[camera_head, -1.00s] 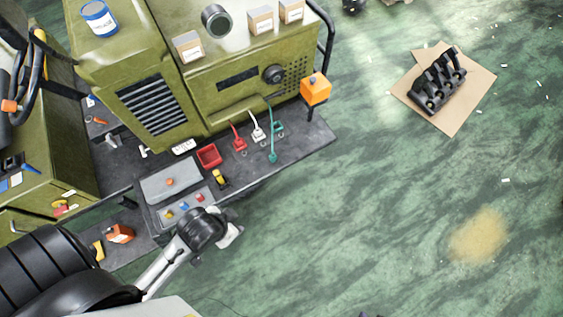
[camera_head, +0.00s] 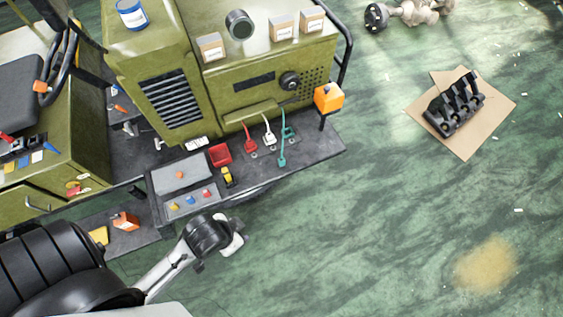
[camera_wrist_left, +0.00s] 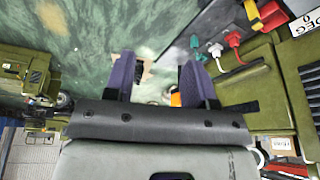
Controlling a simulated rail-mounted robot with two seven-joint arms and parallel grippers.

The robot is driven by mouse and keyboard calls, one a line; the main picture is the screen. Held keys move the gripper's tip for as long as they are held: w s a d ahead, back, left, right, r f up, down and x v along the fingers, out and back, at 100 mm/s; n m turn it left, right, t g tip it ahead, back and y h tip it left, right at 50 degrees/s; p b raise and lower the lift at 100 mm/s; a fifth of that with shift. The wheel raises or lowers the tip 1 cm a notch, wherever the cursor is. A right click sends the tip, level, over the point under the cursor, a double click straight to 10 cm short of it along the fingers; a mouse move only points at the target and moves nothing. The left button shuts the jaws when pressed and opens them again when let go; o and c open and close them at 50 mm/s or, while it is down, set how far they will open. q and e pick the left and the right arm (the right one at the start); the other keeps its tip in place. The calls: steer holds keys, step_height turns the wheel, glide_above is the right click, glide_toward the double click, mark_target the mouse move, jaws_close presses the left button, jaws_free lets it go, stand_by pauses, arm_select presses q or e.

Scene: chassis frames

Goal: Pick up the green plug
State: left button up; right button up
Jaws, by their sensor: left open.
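The green plug (camera_head: 282,161) hangs at the end of a green cable at the front of the dark ledge, below the olive machine. It also shows in the left wrist view (camera_wrist_left: 215,49), right of my fingers. A red plug (camera_head: 250,145) and a white plug (camera_head: 270,140) are left of it. My left gripper (camera_head: 234,243) is in front of the ledge, below and left of the green plug in the head view. In the left wrist view its two purple fingers (camera_wrist_left: 157,78) are apart with nothing held between them. My right gripper is not in view.
A grey control box (camera_head: 180,185) with coloured buttons and a red tray (camera_head: 220,155) sit on the ledge. An orange box on a post (camera_head: 328,97) stands at its right end. A black part lies on cardboard (camera_head: 466,147) on the floor. The green floor at right is mostly clear.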

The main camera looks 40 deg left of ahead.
arm_select(q)
steer(key=shift+d, duration=0.2)
steer(key=shift+o, duration=1.3)
steer(key=shift+a, duration=0.15)
